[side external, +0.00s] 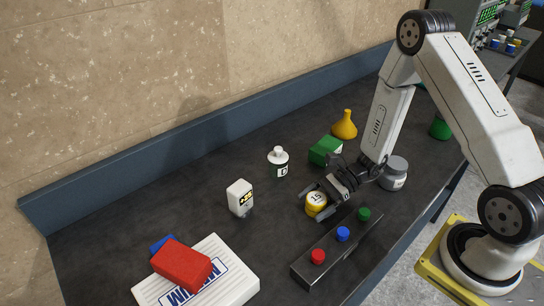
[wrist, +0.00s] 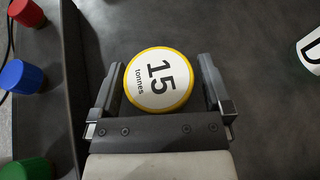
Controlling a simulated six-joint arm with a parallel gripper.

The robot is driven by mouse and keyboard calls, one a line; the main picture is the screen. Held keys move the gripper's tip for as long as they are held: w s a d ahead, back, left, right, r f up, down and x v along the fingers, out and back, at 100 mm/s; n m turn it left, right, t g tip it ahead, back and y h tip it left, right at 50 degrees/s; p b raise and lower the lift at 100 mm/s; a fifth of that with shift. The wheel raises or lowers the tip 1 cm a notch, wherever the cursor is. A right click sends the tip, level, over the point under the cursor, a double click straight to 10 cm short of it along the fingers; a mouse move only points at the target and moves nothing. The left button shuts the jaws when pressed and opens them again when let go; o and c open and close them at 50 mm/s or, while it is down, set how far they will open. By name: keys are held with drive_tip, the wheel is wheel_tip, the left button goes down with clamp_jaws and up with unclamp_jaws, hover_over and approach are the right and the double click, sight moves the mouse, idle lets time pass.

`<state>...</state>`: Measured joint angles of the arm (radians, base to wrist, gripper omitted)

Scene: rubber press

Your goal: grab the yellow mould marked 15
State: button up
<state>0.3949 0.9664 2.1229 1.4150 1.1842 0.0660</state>
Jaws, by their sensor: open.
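The yellow mould marked 15 (side external: 315,203) stands on the dark bench, and its round white top with yellow rim reads "15 tonnes" in the wrist view (wrist: 159,79). My gripper (side external: 325,199) is low over the bench at the mould. In the wrist view my gripper (wrist: 160,85) is open, with one finger on each side of the mould. A gap shows between the mould and the right finger; the left finger is very close to it. I cannot tell whether that finger touches.
A control bar with red (side external: 318,256), blue (side external: 343,233) and green (side external: 364,214) buttons lies just in front. A green box (side external: 325,150), a white-capped bottle (side external: 278,163), a grey jar (side external: 394,174) and a yellow flask (side external: 344,125) stand around.

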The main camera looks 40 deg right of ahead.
sight(316, 198)
clamp_jaws()
drive_tip(key=shift+r, duration=0.2)
drive_tip(key=shift+r, duration=4.85)
